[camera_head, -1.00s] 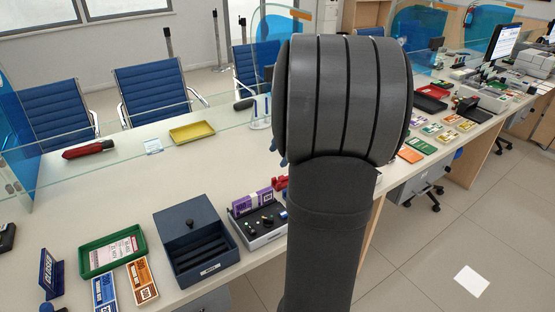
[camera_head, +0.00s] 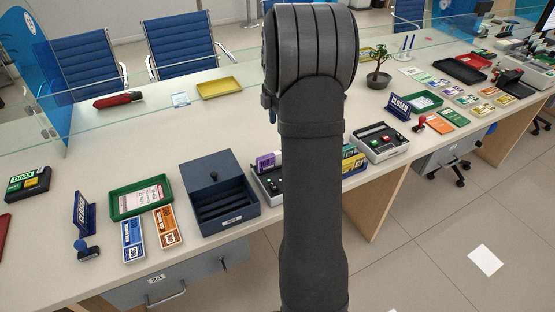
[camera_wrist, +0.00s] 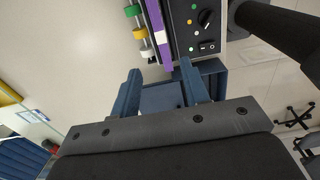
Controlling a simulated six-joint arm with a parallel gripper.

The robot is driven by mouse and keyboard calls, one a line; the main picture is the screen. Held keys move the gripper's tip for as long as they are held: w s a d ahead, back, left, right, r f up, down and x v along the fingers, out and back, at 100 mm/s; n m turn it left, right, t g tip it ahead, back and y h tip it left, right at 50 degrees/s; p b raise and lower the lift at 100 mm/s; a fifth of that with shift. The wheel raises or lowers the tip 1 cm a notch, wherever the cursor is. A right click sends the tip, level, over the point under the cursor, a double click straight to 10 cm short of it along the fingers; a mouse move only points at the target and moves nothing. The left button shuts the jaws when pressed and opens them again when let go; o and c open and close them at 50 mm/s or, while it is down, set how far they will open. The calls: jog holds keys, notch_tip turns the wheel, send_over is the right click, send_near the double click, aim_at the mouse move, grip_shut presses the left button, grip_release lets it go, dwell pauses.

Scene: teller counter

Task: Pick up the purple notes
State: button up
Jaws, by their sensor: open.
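The purple notes (camera_head: 265,162) stand as a small upright bundle at the back of a dark device on the counter, left of my arm in the head view. My arm hides part of the device. In the wrist view the purple notes (camera_wrist: 158,32) show as a narrow purple strip along the device's edge, near the top. My gripper (camera_wrist: 160,92) has its two blue fingers apart with nothing held between them. The notes lie beyond the fingertips, apart from them. In the head view the fingers are mostly hidden behind my arm.
A dark blue open box (camera_head: 222,193) stands just left of the device. A green tray (camera_head: 140,197), blue notes (camera_head: 133,240) and orange notes (camera_head: 167,227) lie farther left. A second device (camera_head: 380,142) stands right of my arm. A glass screen runs behind; the counter before it is fairly clear.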

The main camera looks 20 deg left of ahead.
notch_tip(320, 180, down, 15)
jog(key=shift+d+r, duration=0.1)
dwell(0.4)
jog(key=shift+c, duration=0.2)
grip_shut()
